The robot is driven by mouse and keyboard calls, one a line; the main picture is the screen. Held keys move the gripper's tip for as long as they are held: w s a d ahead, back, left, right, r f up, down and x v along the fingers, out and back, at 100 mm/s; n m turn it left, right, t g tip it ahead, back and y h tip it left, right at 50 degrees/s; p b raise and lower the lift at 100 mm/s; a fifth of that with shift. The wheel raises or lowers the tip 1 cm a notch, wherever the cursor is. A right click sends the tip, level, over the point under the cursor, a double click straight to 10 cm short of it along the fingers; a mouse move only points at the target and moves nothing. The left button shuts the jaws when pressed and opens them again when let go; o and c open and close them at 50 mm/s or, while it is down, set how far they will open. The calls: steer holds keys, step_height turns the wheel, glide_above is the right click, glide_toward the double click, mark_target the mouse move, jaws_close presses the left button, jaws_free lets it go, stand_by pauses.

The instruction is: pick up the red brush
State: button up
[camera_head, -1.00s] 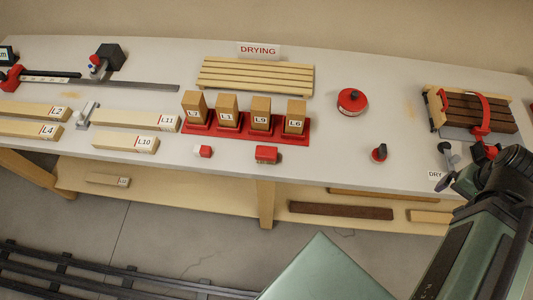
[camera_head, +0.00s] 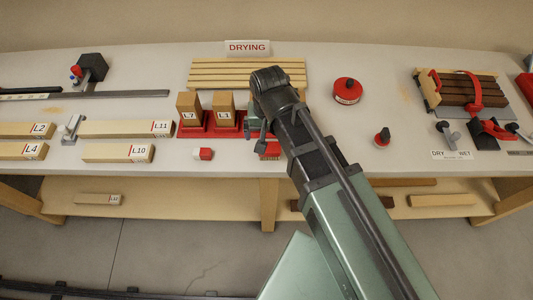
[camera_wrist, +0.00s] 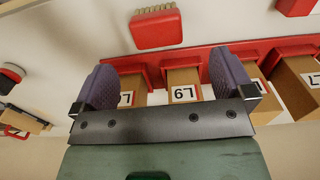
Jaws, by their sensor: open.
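The red brush (camera_head: 270,148) lies on the bench in front of the red block stand, partly covered by my arm in the head view. In the wrist view the red brush (camera_wrist: 157,30) lies at the top, with its pale bristles along the upper edge. My gripper (camera_wrist: 163,62) is open and empty, its two purple-grey fingers spread wide. The brush is just beyond the fingertips, apart from them and not between them. In the head view the fingers are mostly hidden by my wrist.
The red stand (camera_head: 208,131) holds upright labelled wooden blocks close behind the brush. Slats (camera_head: 245,73) lie behind.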

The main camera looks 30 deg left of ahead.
mark_target(270, 147)
step_height(270, 147, down, 9)
steer(key=b, duration=0.7)
steer(key=shift+w+d+r, duration=0.1)
steer(key=shift+w+d, duration=0.05)
steer(key=shift+r, duration=0.25)
steer(key=c, duration=1)
step_height(270, 147, up, 20)
steer(key=p, duration=2)
